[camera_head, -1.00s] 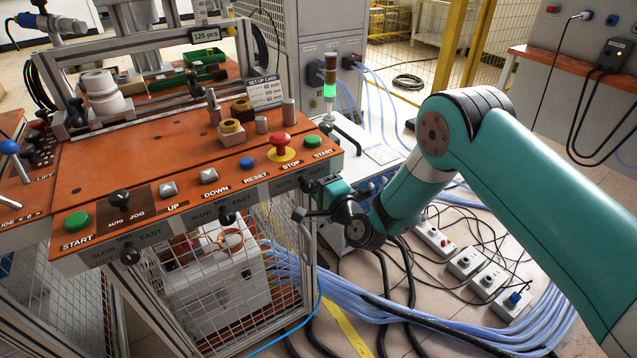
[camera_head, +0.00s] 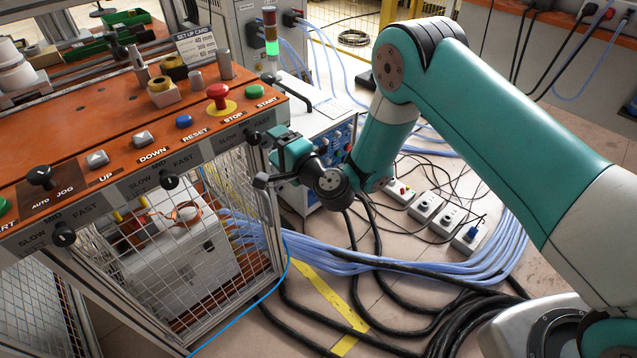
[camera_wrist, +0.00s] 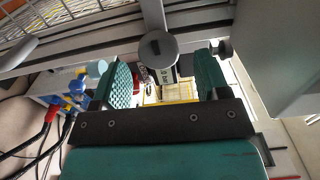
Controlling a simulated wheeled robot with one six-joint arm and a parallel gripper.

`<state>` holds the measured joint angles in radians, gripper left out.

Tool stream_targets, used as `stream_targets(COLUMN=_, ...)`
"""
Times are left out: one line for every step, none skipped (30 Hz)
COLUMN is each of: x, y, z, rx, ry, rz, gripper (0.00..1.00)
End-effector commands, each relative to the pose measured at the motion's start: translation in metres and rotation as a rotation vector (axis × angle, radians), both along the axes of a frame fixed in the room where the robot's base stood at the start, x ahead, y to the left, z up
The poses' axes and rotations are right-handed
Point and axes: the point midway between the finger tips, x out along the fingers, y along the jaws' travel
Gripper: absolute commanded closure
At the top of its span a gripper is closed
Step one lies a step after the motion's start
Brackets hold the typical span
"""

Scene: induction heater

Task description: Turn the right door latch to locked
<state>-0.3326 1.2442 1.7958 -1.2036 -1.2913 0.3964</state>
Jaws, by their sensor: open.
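My gripper (camera_head: 280,160) is at the right end of the heater's front, just below the green START button, beside the cage's corner post. In the wrist view my gripper (camera_wrist: 160,88) is open, with its two green pads apart. Between and slightly beyond the pads is a dark grey round-ended piece (camera_wrist: 157,48) on a grey bar, which looks like the right door latch. The pads appear apart from it. In the head view the latch is mostly hidden by my gripper, and its locked or unlocked position cannot be told.
The orange control panel (camera_head: 110,125) with buttons and black knobs overhangs the mesh cage (camera_head: 160,265). A white unit with blue sockets (camera_head: 320,130) stands close behind my gripper. Blue hoses (camera_head: 400,265) and black cables cover the floor to the right.

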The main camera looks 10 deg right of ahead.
Motion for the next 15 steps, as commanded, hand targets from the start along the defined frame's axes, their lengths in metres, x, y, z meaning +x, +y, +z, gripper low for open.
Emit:
stream_targets(x=-0.004, y=-0.003, z=-0.011, rx=0.000, ry=0.001, rz=0.001, gripper=0.32)
stream_targets(x=-0.007, y=-0.004, z=-0.011, rx=0.000, ry=0.001, rz=0.001, gripper=0.32)
stream_targets(x=-0.010, y=-0.006, z=-0.011, rx=0.000, ry=0.001, rz=0.001, gripper=0.32)
stream_targets(x=-0.013, y=-0.008, z=-0.011, rx=0.000, ry=0.001, rz=0.001, gripper=0.32)
stream_targets(x=-0.015, y=-0.010, z=-0.011, rx=0.000, ry=0.001, rz=0.000, gripper=0.32)
stream_targets(x=-0.018, y=-0.013, z=-0.011, rx=0.001, ry=0.001, rz=-0.001, gripper=0.32)
stream_targets(x=-0.021, y=-0.015, z=-0.011, rx=0.002, ry=0.001, rz=-0.002, gripper=0.32)
stream_targets(x=-0.021, y=-0.015, z=-0.009, rx=0.001, ry=-0.004, rz=-0.001, gripper=0.32)
stream_targets(x=-0.023, y=-0.017, z=-0.008, rx=0.001, ry=-0.004, rz=-0.001, gripper=0.32)
stream_targets(x=-0.025, y=-0.018, z=-0.008, rx=0.001, ry=-0.004, rz=-0.001, gripper=0.32)
stream_targets(x=-0.026, y=-0.019, z=-0.008, rx=0.001, ry=-0.004, rz=-0.001, gripper=0.32)
stream_targets(x=-0.029, y=-0.021, z=-0.008, rx=0.001, ry=-0.004, rz=-0.001, gripper=0.32)
stream_targets(x=-0.030, y=-0.022, z=-0.008, rx=0.001, ry=-0.004, rz=-0.001, gripper=0.32)
stream_targets(x=-0.032, y=-0.023, z=-0.008, rx=0.001, ry=-0.004, rz=-0.001, gripper=0.32)
stream_targets(x=-0.035, y=-0.025, z=-0.008, rx=0.001, ry=-0.004, rz=-0.001, gripper=0.32)
